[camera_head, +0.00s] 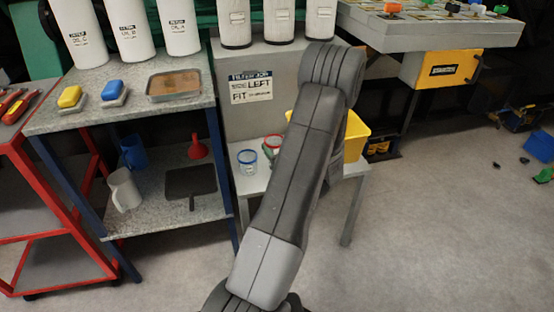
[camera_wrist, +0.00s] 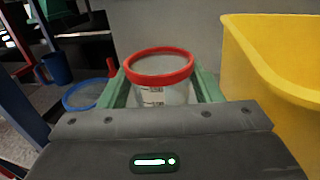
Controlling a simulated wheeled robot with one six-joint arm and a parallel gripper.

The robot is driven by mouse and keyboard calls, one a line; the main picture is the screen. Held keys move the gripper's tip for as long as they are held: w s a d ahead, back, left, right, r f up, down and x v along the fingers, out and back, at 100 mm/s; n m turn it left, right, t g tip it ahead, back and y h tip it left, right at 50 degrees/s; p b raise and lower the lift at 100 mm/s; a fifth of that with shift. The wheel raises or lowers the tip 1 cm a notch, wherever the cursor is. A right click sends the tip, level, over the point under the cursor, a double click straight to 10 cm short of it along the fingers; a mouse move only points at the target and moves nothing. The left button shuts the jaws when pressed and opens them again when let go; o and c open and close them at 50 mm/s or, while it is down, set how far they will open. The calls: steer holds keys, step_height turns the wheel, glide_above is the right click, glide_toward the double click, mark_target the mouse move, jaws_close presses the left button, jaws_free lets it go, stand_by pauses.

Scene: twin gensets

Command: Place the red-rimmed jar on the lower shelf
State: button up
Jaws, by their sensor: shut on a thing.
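The red-rimmed jar (camera_wrist: 162,94) is clear with a pale label and stands upright between the green fingers of my gripper (camera_wrist: 162,88), which is shut on it. In the head view the jar (camera_head: 272,143) shows just left of my arm, by the small white table (camera_head: 246,187); I cannot tell whether it touches the tabletop. My arm hides the gripper there. The lower shelf (camera_head: 150,222) is the speckled board under the bench at left.
A blue-rimmed jar (camera_head: 247,161) stands left of the red-rimmed one. A yellow bin (camera_head: 356,130) is close on the right. A blue bench leg (camera_head: 219,160) stands between the table and the shelf. The shelf's front middle is bare. Open floor lies at right.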

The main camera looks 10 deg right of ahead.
steer(key=shift+f+b, duration=0.55)
steer(key=shift+f, duration=1.4)
steer(key=shift+f, duration=0.1)
steer(key=o, duration=1.1)
steer(key=shift+s+r, duration=0.15)
steer(key=shift+r, duration=0.05)
steer(key=p+v, duration=0.1)
steer(key=v, duration=1)
steer(key=shift+s+d+p, duration=0.15)
steer(key=shift+s+p, duration=0.2)
steer(key=shift+p, duration=0.05)
steer(key=shift+f, duration=0.15)
